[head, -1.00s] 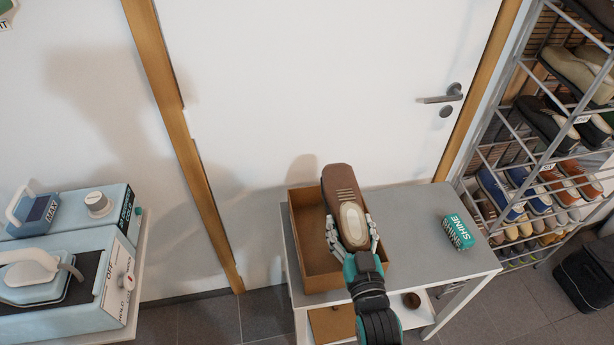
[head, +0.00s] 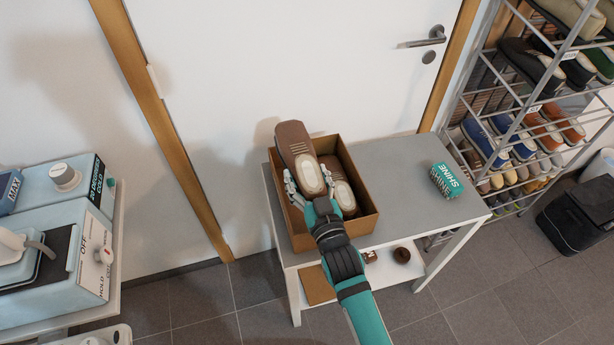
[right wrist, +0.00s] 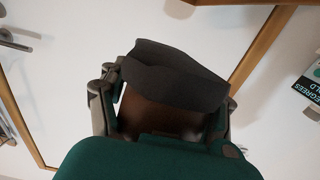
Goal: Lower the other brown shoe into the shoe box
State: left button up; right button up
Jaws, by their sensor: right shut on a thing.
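My right gripper (head: 309,190) is shut on a brown shoe (head: 293,142), with one finger on each side of it. The held shoe is above the left part of the open brown shoe box (head: 366,224), its toe end pointing away from me. In the right wrist view the held shoe's dark sole (right wrist: 175,75) shows between the fingers (right wrist: 165,110). Another brown shoe (head: 341,187) lies in the right part of the box, partly hidden by the held shoe and my gripper. Whether the held shoe touches the box cannot be told. My left gripper is not in view.
The box stands on a grey-topped table (head: 400,165) against a white door. A teal SHINE box (head: 446,180) is on the table's right. A brown round thing (head: 401,255) is on the lower shelf. A shoe rack (head: 500,115) stands at right, a machine (head: 60,240) at left.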

jog(key=shift+f+b, duration=0.45)
jog(key=shift+f, duration=0.4)
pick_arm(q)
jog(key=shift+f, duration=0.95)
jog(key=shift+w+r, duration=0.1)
pick_arm(e)
jog(key=shift+r, duration=0.1)
jog(key=shift+w, duration=0.1)
jog(key=shift+w+a, duration=0.25)
jog(key=shift+w, duration=0.3)
